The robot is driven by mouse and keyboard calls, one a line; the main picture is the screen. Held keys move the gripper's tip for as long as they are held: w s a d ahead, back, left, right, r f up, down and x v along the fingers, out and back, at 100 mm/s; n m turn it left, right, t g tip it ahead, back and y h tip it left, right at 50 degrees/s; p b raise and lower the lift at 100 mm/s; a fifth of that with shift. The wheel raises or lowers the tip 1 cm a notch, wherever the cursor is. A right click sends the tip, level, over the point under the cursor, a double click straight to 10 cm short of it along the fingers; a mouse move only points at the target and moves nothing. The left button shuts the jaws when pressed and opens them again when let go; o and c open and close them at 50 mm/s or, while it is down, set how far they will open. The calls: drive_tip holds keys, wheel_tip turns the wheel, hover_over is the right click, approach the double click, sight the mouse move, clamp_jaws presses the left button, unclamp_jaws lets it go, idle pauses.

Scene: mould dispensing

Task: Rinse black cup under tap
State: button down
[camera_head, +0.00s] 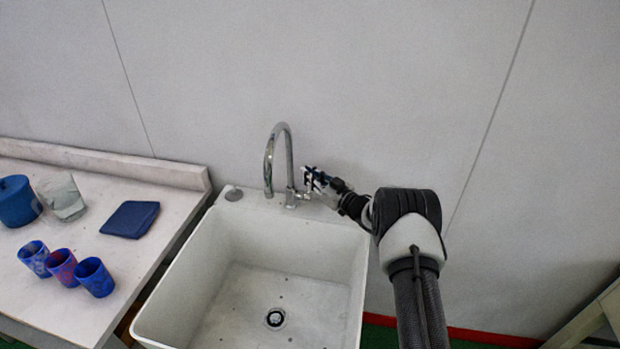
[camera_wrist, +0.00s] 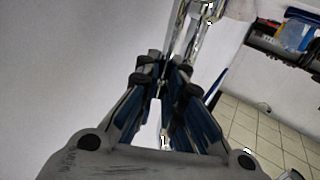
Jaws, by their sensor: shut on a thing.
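The chrome tap (camera_head: 270,160) stands at the back rim of the white sink (camera_head: 345,275), its spout arching over the basin. No water stream shows. My gripper (camera_head: 313,180) is at the right side of the tap's base, shut on the tap handle (camera_head: 303,195). In the wrist view the fingers of my gripper (camera_wrist: 163,72) are close together against the chrome tap (camera_wrist: 193,40); the exact contact is partly hidden. I see no black cup in either view.
The left counter (camera_head: 85,185) also holds a blue round container (camera_head: 16,201), a clear container (camera_head: 63,198) and a flat dark blue item (camera_head: 130,219). The basin is empty around its drain (camera_head: 275,318). A wall stands close behind the tap.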

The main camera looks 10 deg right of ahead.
drive_tip(key=shift+s+a+f+n+t+b, duration=0.2)
drive_tip(key=shift+s+n+t+b, duration=0.15)
drive_tip(key=shift+b, duration=0.35)
drive_tip(key=shift+s+r, duration=0.1)
drive_tip(key=c, duration=1.7)
unclamp_jaws()
drive_tip(key=v, duration=1.2)
drive_tip(key=shift+d, duration=0.15)
